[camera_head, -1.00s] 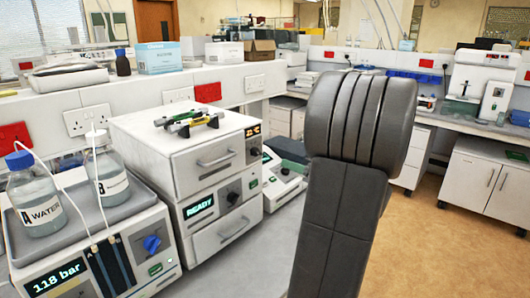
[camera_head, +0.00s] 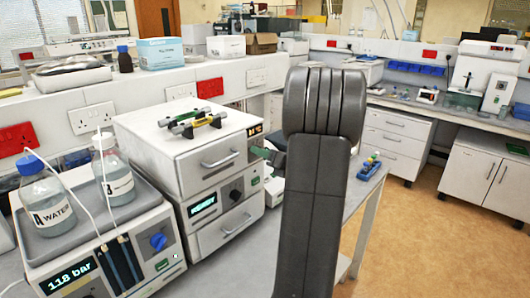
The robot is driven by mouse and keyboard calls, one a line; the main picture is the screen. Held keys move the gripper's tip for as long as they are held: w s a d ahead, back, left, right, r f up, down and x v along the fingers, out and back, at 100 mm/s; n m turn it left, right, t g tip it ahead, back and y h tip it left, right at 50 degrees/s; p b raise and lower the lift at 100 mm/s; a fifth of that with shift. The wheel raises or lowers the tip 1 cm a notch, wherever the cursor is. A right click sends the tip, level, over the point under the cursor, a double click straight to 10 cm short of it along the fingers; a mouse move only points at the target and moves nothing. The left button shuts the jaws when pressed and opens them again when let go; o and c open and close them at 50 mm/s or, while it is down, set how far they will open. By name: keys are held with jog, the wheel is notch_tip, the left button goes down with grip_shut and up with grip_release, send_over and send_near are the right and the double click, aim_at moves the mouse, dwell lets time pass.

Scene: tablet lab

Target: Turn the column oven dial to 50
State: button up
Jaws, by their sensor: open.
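The stacked white unit (camera_head: 185,150) right of the pump has an upper drawer section with a small orange display (camera_head: 255,131), which I take to be the column oven. My dark grey arm stands upright in front, right of the stack. My gripper is not visible; the arm may hide it.
The pump (camera_head: 110,250) at front left shows 118 bar, has a blue knob (camera_head: 158,241), and carries two bottles. Green and yellow columns (camera_head: 195,122) lie on the stack. A small blue-green item (camera_head: 370,165) sits near the bench's right end. Open floor (camera_head: 420,240) lies right.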

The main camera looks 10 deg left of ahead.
jog(key=shift+c, duration=0.2)
jog(key=c, duration=1)
jog(key=shift+o, duration=0.2)
jog(key=shift+f+m+b, duration=0.1)
jog(key=shift+m+b, duration=0.2)
jog(key=shift+b, duration=0.25)
jog(key=shift+m+b, duration=0.45)
jog(key=shift+m, duration=11.05)
jog(key=shift+f+m, duration=0.1)
jog(key=shift+m, duration=0.2)
